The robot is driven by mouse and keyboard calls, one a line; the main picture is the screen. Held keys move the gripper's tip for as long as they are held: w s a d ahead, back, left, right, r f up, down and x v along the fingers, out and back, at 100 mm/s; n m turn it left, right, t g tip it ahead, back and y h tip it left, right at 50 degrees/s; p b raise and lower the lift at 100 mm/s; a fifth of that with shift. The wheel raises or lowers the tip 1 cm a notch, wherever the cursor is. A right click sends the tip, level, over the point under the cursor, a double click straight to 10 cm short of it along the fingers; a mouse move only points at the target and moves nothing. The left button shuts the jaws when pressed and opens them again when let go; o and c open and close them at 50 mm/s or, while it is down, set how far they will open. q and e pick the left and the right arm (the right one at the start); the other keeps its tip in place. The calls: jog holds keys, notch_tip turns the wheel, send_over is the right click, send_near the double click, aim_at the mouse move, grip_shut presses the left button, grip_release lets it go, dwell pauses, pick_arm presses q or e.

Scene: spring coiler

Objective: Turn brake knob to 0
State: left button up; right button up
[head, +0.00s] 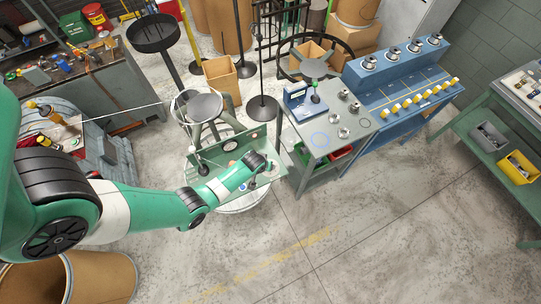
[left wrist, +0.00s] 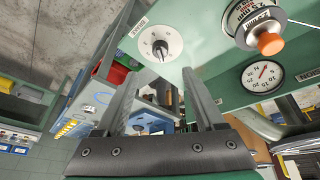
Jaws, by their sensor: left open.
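In the left wrist view, a round white dial with a black knob (left wrist: 160,45) at its centre sits on the pale green machine panel (left wrist: 205,65). A small label plate (left wrist: 139,28) is beside the dial; its print and the dial's numbers are too small to read surely. My left gripper (left wrist: 160,80) is open and empty, its fingertips just below the dial in the picture and apart from the knob. In the head view my left gripper (head: 270,168) is at the front of the green machine (head: 222,148), where my wrist hides the knob. My right gripper is not in view.
A gauge (left wrist: 262,76) and a metal unit with an orange knob (left wrist: 270,43) sit right of the dial, with a wire leading off. A grey-topped table (head: 325,135) and blue bench (head: 400,75) stand right of the machine. The front floor is open.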

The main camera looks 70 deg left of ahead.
pick_arm(q)
jog(key=b+x, duration=0.8)
jog(key=x, duration=0.3)
jog(key=shift+f, duration=0.25)
grip_shut()
